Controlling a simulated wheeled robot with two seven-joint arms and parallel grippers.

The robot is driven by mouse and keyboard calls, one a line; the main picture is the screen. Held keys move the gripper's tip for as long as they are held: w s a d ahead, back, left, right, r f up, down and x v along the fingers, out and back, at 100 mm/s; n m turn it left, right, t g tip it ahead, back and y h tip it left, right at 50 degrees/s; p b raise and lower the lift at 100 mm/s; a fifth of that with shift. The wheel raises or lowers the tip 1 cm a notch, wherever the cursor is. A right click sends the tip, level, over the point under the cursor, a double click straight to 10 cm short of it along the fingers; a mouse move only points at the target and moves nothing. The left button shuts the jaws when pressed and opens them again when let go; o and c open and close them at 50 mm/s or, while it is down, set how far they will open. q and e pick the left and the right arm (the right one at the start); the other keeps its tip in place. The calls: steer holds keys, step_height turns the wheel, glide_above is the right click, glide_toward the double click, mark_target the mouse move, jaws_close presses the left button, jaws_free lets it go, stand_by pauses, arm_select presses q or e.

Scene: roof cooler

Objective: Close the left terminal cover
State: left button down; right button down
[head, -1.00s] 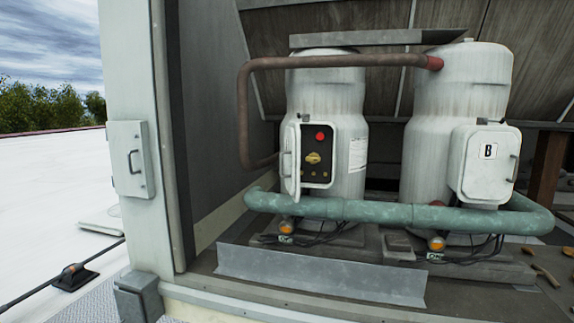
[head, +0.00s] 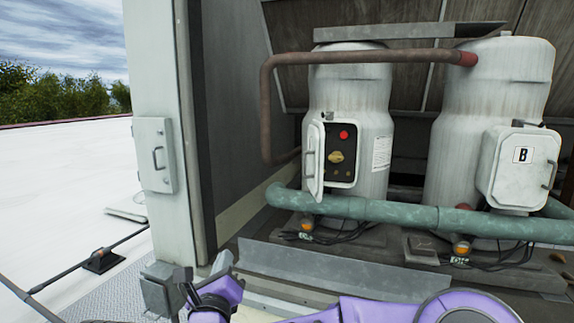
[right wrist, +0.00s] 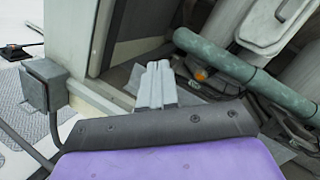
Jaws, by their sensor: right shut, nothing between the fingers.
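The left terminal cover (head: 315,160) is a white door with a handle, hinged at the left of its box on the left compressor (head: 349,95). It stands open, swung out to the left. The panel behind it (head: 341,150) shows a red button and a yellow knob. In the right wrist view, a white cover with a handle (right wrist: 264,32) shows at the upper right, beyond the green pipe. My right gripper (head: 222,262) is low in front of the unit, left of and below the cover, apart from it. In its wrist view its fingers (right wrist: 155,84) are together and empty. My left gripper is not in view.
A green pipe (head: 400,214) runs across just below the cover. A grey metal strip (head: 300,270) lies in front. The right compressor's cover marked B (head: 520,168) is shut. A cabinet post (head: 155,90) stands at the left, with a grey box (head: 160,288) at its foot.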

step_height(320, 180, up, 16)
steer(key=d+m+h, duration=0.2)
steer(key=m+h, duration=0.4)
steer(key=m, duration=1.3)
steer(key=w+d+m+g+h+p, duration=0.3)
steer(key=w+d+m+p, duration=0.3)
steer(key=w+d+m, duration=0.5)
steer(key=shift+w+d+r+m+p, duration=0.4)
steer(key=shift+w+d+r, duration=0.05)
steer(key=shift+w+d, duration=0.05)
